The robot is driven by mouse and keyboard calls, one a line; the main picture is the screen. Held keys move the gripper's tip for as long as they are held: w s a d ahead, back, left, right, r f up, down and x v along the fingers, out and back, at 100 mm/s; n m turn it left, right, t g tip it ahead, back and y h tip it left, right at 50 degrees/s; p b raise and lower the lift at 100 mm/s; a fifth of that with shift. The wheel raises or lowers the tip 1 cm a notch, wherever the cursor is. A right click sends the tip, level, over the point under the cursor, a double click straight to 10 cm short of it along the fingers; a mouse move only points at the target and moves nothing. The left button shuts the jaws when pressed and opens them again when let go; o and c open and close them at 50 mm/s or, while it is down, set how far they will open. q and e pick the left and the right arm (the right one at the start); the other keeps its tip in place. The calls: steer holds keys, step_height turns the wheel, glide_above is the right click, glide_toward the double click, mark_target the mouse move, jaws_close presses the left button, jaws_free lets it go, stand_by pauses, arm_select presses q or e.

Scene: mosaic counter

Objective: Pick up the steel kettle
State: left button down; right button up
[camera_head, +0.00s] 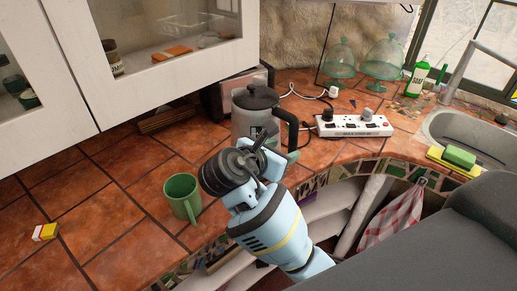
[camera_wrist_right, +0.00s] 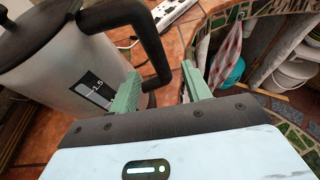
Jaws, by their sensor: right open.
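The steel kettle (camera_head: 241,121) stands upright on the tiled counter, with a black lid and a black handle (camera_head: 291,124) on its right side. My right gripper (camera_head: 264,148) is in front of the kettle and hides its lower part. In the right wrist view the kettle (camera_wrist_right: 75,85) fills the left side, and its handle (camera_wrist_right: 150,40) curves down toward the gap between the green fingers of my right gripper (camera_wrist_right: 165,88). The fingers are apart. I cannot tell whether they touch the handle. My left gripper is not in view.
A green mug (camera_head: 182,197) stands just left of my right gripper. A white power strip (camera_head: 353,125) lies right of the kettle, with cables behind. Two glass domes (camera_head: 384,58) and a green bottle (camera_head: 417,78) stand farther back, near the sink (camera_head: 470,135). The left counter is mostly clear.

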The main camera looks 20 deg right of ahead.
steer(key=shift+r, duration=0.25)
steer(key=x, duration=0.8)
steer(key=shift+w+r, duration=0.1)
steer(key=shift+r, duration=0.05)
jaws_close()
stand_by(0.3)
stand_by(1.0)
steer(key=shift+w+r, duration=0.1)
steer(key=shift+r, duration=0.15)
